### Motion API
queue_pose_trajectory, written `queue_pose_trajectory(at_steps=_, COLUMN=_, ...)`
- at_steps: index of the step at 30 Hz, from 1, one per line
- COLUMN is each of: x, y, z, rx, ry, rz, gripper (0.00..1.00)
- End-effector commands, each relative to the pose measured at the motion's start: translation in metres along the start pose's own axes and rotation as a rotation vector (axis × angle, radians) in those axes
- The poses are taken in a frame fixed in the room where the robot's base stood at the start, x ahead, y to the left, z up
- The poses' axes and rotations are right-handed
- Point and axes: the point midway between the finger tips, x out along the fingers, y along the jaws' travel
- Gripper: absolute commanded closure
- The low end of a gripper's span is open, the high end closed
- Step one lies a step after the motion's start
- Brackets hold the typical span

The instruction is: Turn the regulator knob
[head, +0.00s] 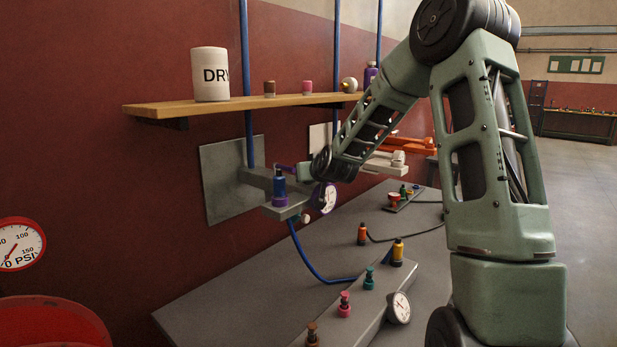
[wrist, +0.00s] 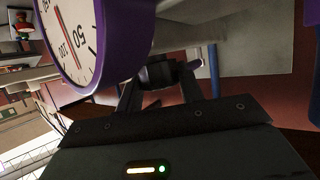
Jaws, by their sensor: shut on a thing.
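In the wrist view a dark round knob (wrist: 155,72) sits below the grey regulator body, beside the purple-rimmed gauge (wrist: 92,45). My gripper (wrist: 161,82) has one finger on each side of this knob and is shut on it. In the head view the purple-rimmed gauge (head: 329,198) hangs at the wall bracket, next to a blue-and-purple fitting (head: 279,187). The end of my arm reaches in beside them. My fingers and the knob cannot be made out clearly in the head view.
A wooden shelf (head: 230,106) with a white DRY canister (head: 209,75) is above the bracket. A grey bench (head: 240,290) below carries a manifold with several coloured knobs and a gauge (head: 399,307). A blue hose (head: 305,261) hangs from the bracket. Open floor is at right.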

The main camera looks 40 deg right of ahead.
Motion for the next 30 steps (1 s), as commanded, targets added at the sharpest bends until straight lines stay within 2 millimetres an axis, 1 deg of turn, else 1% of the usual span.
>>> queue_pose_trajectory(at_steps=7, x=0.0, y=0.001, z=0.0, rx=0.0, ry=0.0, rz=0.001, gripper=0.86)
queue_pose_trajectory(at_steps=8, x=0.0, y=0.001, z=0.0, rx=0.0, ry=0.0, rz=0.0, gripper=0.6)
queue_pose_trajectory(at_steps=9, x=0.0, y=0.001, z=0.0, rx=0.0, ry=0.0, rz=0.0, gripper=0.49)
queue_pose_trajectory(at_steps=10, x=0.0, y=0.001, z=0.0, rx=0.0, ry=0.0, rz=0.0, gripper=0.41)
queue_pose_trajectory(at_steps=18, x=0.0, y=0.0, z=0.0, rx=-0.001, ry=-0.001, rz=-0.001, gripper=0.41)
queue_pose_trajectory(at_steps=22, x=-0.005, y=0.0, z=0.0, rx=-0.001, ry=0.001, rz=0.0, gripper=0.41)
queue_pose_trajectory(at_steps=26, x=-0.02, y=0.001, z=0.001, rx=-0.003, ry=0.002, rz=0.0, gripper=0.41)
queue_pose_trajectory(at_steps=30, x=-0.045, y=0.001, z=0.0, rx=-0.005, ry=0.004, rz=0.002, gripper=0.41)
